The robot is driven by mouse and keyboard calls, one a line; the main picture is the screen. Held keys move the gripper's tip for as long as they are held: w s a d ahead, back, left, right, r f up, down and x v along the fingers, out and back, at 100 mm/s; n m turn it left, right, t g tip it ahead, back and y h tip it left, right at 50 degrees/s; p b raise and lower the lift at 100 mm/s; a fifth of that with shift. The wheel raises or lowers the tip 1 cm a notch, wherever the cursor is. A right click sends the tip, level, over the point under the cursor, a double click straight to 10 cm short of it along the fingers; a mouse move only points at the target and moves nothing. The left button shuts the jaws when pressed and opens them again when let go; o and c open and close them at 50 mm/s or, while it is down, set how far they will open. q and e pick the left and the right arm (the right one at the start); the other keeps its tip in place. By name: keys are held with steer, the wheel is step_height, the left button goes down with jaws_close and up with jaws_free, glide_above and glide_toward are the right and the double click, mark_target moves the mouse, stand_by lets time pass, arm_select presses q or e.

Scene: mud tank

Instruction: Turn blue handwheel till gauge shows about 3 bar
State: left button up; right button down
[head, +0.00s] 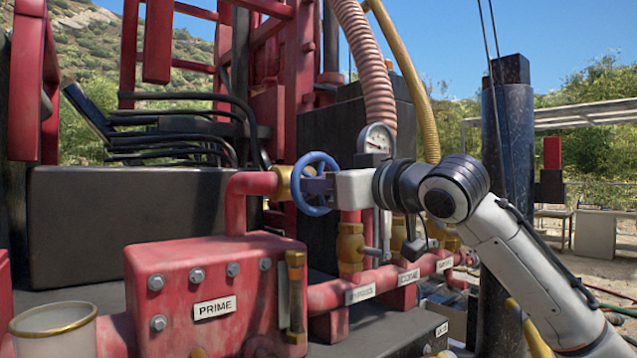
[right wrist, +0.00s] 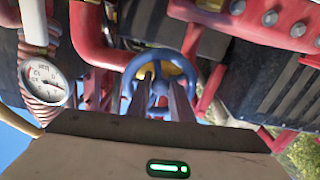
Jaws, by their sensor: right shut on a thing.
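The blue handwheel (head: 312,211) stands upright on a brass valve (head: 283,184) on the red pipe. My right gripper (head: 311,185) reaches it from the right and is shut on it near its middle. In the right wrist view both fingers (right wrist: 160,92) lie over the hub, inside the blue rim (right wrist: 160,52). The round white pressure gauge (head: 377,140) stands just above and right of the gripper. It also shows, turned, in the right wrist view (right wrist: 41,83). A dark needle shows, but the reading is too small to tell surely. My left gripper is not in view.
A red pump block with a PRIME label (head: 213,308) stands below the wheel. Brass valves with levers (head: 350,247) sit under my right wrist, along a labelled red pipe. A pink ribbed hose (head: 368,65) rises behind the gauge. A white cup-like vessel (head: 55,330) is at lower left.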

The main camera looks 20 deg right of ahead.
steer(key=shift+a+m, duration=0.1)
steer(key=shift+m, duration=0.6)
steer(key=c, duration=1.9)
jaws_free()
steer(key=shift+o, duration=0.2)
steer(key=shift+s, duration=0.1)
steer(key=b+v, duration=0.2)
steer(key=v, duration=0.8)
